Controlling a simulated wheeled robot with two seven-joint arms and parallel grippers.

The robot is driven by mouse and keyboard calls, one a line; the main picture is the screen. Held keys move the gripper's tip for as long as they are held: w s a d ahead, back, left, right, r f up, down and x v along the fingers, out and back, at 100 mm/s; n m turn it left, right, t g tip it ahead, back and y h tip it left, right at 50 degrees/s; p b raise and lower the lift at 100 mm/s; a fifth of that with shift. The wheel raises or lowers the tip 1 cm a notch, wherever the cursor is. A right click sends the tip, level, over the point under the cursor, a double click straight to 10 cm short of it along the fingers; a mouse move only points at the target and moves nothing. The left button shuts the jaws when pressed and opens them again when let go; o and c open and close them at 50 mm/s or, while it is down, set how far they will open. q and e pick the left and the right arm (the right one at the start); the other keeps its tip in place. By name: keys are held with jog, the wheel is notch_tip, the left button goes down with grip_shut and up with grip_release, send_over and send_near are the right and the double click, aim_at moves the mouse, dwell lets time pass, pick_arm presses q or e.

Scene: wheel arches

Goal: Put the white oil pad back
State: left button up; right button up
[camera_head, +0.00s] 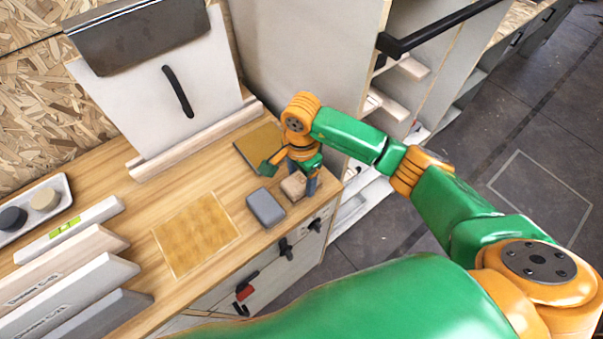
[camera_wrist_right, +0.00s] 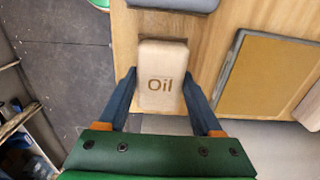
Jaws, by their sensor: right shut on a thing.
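The oil pad (camera_head: 293,186) is a small pale beige block near the front right corner of the wooden worktop. In the right wrist view the oil pad (camera_wrist_right: 162,62) shows the word "Oil" on its upper face. My right gripper (camera_head: 299,183) reaches down over it, with one dark blue finger on each side, shut on the pad. In the right wrist view the fingers of my right gripper (camera_wrist_right: 160,80) flank the pad. Whether the pad touches the worktop is not clear. My left gripper is not in view.
A grey pad (camera_head: 265,207) lies just left of the oil pad. A brown board (camera_head: 256,146) lies behind it, close to my right gripper. A tan square sheet (camera_head: 197,234) lies further left. Shelves (camera_head: 398,75) stand to the right of the worktop.

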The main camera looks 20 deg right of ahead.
aim_at(301, 178)
jog(key=shift+f, duration=0.15)
jog(key=o, duration=1.2)
jog(key=shift+r, duration=0.3)
notch_tip(301, 178, up, 7)
jog(key=b, duration=0.2)
jog(key=shift+w+b, duration=0.1)
jog(key=shift+b, duration=0.3)
notch_tip(301, 178, up, 5)
jog(key=shift+f, duration=0.15)
